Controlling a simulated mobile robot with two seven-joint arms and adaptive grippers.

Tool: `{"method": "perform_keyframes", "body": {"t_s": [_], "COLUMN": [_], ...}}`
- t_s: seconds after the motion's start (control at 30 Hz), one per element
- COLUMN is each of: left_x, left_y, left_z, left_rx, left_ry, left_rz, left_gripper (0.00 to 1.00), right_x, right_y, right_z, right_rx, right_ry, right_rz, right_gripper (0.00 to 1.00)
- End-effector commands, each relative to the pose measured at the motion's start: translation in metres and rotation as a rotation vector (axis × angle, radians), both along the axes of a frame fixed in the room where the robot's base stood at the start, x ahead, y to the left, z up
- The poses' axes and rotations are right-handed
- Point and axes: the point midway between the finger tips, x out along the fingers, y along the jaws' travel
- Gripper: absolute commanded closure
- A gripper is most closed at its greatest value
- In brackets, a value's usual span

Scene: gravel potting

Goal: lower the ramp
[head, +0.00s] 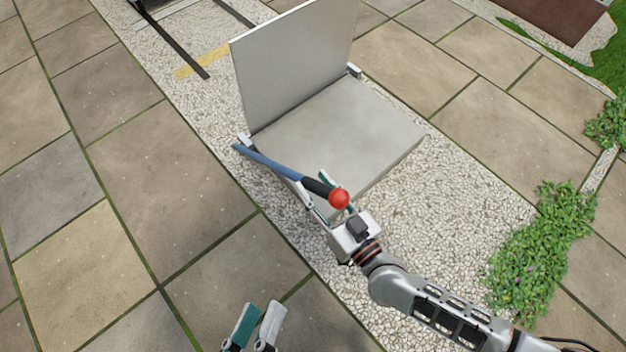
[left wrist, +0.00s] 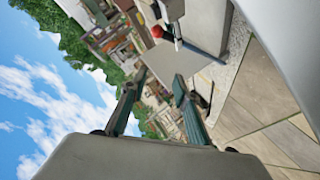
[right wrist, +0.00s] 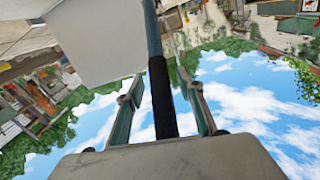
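The ramp (head: 290,62) is a flat grey panel standing nearly upright at the back edge of a low grey block (head: 340,130). A lever with a blue bar (head: 265,162), a black grip (head: 316,187) and a red ball end (head: 339,198) runs along the block's near left side. My right gripper (head: 315,188) is at the black grip. In the right wrist view its fingers stand on both sides of the black grip (right wrist: 162,100), with gaps, so it is open around it. My left gripper (head: 258,318) is open and empty at the bottom, away from the lever.
Dark rails (head: 172,42) and a yellow strip (head: 203,60) lie behind the ramp. The block stands on pale gravel (head: 425,215). Stone paving (head: 130,190) on the left is clear. Green plants (head: 540,250) grow at the right.

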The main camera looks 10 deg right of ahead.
Motion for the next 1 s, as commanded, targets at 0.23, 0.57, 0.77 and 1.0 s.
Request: {"method": "perform_keyframes", "body": {"t_s": [0.23, 0.57, 0.77, 1.0], "left_x": [0.000, 0.001, 0.004, -0.002], "left_y": [0.000, 0.000, 0.002, 0.017], "left_z": [0.001, 0.001, 0.006, -0.003], "left_rx": [-0.002, 0.000, 0.043, 0.245], "left_ry": [-0.001, -0.002, -0.024, -0.051], "left_rz": [0.001, -0.001, -0.019, -0.117], "left_gripper": [0.70, 0.70, 0.70, 0.70], "right_x": [0.000, 0.001, 0.006, 0.023], "right_y": [0.000, 0.000, 0.000, 0.000], "right_z": [0.001, 0.001, 0.007, 0.024], "right_rx": [0.000, 0.000, -0.008, -0.035], "right_ry": [-0.001, 0.000, 0.006, 0.026], "right_rz": [0.000, 0.000, 0.000, 0.000], "right_gripper": [0.71, 1.00, 1.00, 1.00]}}
